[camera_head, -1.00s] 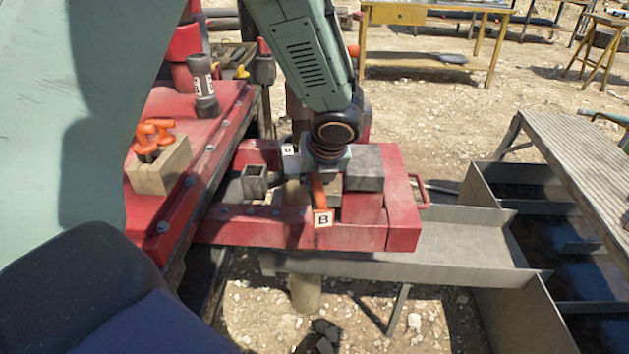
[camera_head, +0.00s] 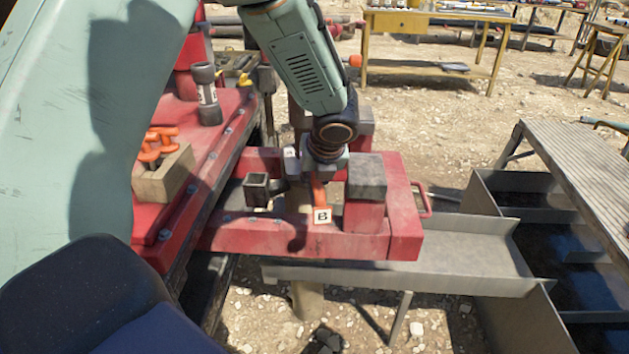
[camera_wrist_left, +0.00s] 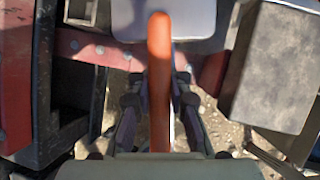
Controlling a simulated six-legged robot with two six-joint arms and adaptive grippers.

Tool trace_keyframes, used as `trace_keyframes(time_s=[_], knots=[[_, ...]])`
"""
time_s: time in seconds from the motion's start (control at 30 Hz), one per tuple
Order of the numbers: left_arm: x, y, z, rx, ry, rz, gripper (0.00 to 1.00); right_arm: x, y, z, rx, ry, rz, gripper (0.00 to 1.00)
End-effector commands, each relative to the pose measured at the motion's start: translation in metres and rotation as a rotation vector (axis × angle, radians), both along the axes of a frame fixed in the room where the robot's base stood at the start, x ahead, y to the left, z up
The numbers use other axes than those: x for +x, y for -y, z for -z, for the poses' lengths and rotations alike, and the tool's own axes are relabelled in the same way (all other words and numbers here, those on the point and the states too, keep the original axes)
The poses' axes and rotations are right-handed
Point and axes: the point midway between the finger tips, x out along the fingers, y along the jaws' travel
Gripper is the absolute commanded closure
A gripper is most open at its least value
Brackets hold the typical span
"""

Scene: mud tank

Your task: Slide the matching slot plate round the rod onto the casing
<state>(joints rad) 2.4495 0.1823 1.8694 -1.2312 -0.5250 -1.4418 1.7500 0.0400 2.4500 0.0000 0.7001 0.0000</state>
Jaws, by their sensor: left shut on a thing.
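My left gripper (camera_head: 318,178) hangs over the red frame and is shut on an orange handle (camera_head: 317,190) with a white tag marked B (camera_head: 322,215). In the left wrist view the orange handle (camera_wrist_left: 160,75) stands between the two fingers. A pale grey plate (camera_wrist_left: 163,18) shows at its far end; I cannot tell whether it is joined to the handle. A pale upright pipe, likely the casing (camera_head: 306,298), shows below the red frame. Its top and the rod are hidden behind my arm and the frame. My right gripper is not in view.
The red frame (camera_head: 345,246) surrounds the work spot, with a grey-topped block (camera_head: 366,178) close right and a square socket (camera_head: 256,190) left. A wooden block with orange handles (camera_head: 163,175) stands on the red deck. A grey trough (camera_head: 470,240) lies right.

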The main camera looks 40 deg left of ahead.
Motion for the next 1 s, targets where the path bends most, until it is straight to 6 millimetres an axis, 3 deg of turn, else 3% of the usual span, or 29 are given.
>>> trace_keyframes(time_s=[1.0], knots=[[0.029, -0.026, -0.002, 0.003, 0.006, 0.001, 1.0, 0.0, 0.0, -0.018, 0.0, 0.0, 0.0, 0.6]])
